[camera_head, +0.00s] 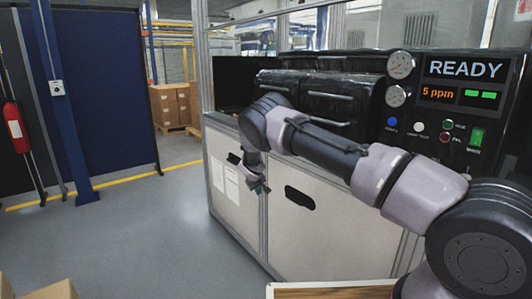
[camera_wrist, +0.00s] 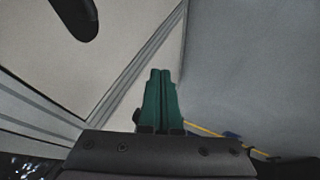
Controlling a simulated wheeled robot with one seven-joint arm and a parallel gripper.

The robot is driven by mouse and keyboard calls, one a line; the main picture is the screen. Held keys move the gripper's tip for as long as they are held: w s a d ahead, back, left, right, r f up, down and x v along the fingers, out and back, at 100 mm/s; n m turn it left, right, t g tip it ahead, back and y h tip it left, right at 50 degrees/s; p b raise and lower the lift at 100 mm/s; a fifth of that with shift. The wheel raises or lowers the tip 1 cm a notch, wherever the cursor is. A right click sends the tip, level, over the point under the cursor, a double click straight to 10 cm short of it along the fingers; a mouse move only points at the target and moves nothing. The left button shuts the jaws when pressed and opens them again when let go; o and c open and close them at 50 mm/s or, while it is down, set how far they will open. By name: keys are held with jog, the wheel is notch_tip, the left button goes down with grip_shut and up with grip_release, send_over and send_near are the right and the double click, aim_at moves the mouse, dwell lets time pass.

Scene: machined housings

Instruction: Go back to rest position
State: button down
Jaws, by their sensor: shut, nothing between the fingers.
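My arm stretches from the lower right of the head view toward the machine. My gripper (camera_head: 257,188) hangs down in front of the machine's white lower panel. In the wrist view the gripper's two green fingers (camera_wrist: 162,75) are together with nothing between them. The wrist view looks along the white panel, a metal frame edge and the grey floor.
The machine (camera_head: 325,225) has a control panel (camera_head: 460,85) reading READY, with gauges and buttons. Cardboard boxes (camera_head: 170,104) stand far back. A blue post (camera_head: 62,100) and fire extinguisher (camera_head: 14,128) are left. The grey floor (camera_head: 140,235) is open.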

jog(key=s+d+r+m, duration=0.15)
jog(key=d+r, duration=0.35)
jog(key=r, duration=0.5)
jog(key=s+d+r+m+g, duration=0.1)
jog(key=d+r+m, duration=0.3)
jog(key=r, duration=0.5)
jog(key=s+d+r+m, duration=0.1)
jog(key=s+d+r, duration=0.1)
jog(key=d+r, duration=0.6)
jog(key=s+d+r+m+y, duration=0.1)
jog(key=s+d+r, duration=0.1)
jog(key=s+r, duration=0.3)
jog(key=s+d+r+y, duration=0.1)
jog(key=s+d+r, duration=0.15)
jog(key=r, duration=0.45)
jog(key=s+d+r+m+y, duration=0.1)
jog(key=s+d+r, duration=0.3)
jog(key=s, duration=0.5)
jog(key=s+d+r+m, duration=0.1)
jog(key=s+r, duration=0.6)
jog(key=s, duration=0.2)
jog(key=s+d+m+t, duration=0.1)
jog(key=s+d, duration=0.1)
jog(key=s, duration=1.8)
jog(key=shift+s+f, duration=0.25)
jog(key=shift+f, duration=0.05)
jog(key=shift+m, duration=0.25)
